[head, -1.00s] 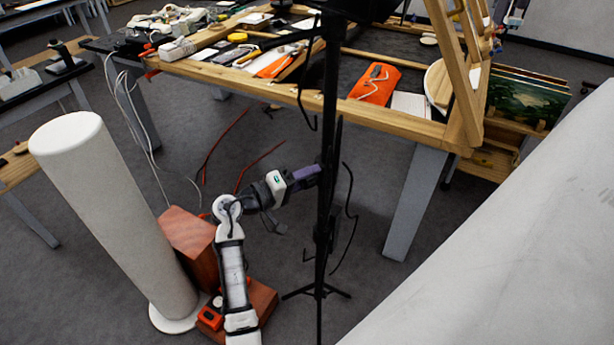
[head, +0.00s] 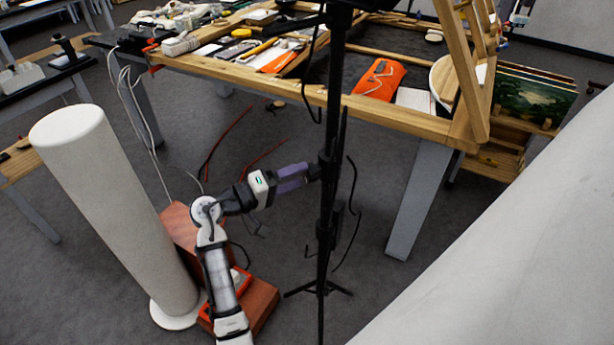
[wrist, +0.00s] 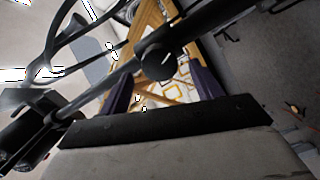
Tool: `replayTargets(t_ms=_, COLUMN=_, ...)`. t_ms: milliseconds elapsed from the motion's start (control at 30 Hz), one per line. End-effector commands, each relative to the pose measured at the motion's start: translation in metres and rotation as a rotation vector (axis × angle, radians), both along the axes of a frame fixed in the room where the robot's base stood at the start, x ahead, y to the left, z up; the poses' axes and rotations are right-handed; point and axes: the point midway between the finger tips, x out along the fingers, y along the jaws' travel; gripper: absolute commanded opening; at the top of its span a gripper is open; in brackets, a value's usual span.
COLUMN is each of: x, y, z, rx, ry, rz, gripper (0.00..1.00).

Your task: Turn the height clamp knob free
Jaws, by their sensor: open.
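A black stand with an upright pole (head: 327,220) stands in front of the table in the head view. A small dark clamp part (head: 313,171) sits on the pole's left side. My gripper (head: 305,174) points right at it, its two purple fingers apart. In the wrist view a round black knob (wrist: 158,62) appears between the purple fingertips of my open gripper (wrist: 160,72), with a gap on each side. I cannot tell how deep the knob lies between the fingers. A dark rod (wrist: 110,80) crosses beside the knob.
A wooden-edged worktable (head: 400,118) with tools and an orange bundle (head: 379,79) is behind the pole. A white column (head: 110,200) stands left of my arm, beside reddish-brown blocks (head: 262,300). A large pale surface (head: 520,240) fills the lower right. Cables hang near the pole.

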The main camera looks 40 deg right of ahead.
Motion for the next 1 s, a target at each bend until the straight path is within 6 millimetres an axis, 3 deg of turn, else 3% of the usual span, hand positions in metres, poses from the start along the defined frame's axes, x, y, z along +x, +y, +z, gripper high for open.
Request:
replayTargets(t_ms=200, x=0.008, y=0.052, z=-0.002, rx=-0.001, ry=-0.001, rz=0.005, gripper=0.65)
replayTargets(t_ms=400, x=0.011, y=0.081, z=0.000, rx=-0.001, ry=-0.001, rz=0.003, gripper=0.65)
replayTargets(t_ms=600, x=0.012, y=0.090, z=0.002, rx=0.000, ry=0.000, rz=0.001, gripper=0.65)
replayTargets(t_ms=1000, x=0.012, y=0.090, z=0.002, rx=0.000, ry=0.000, rz=0.001, gripper=0.65)
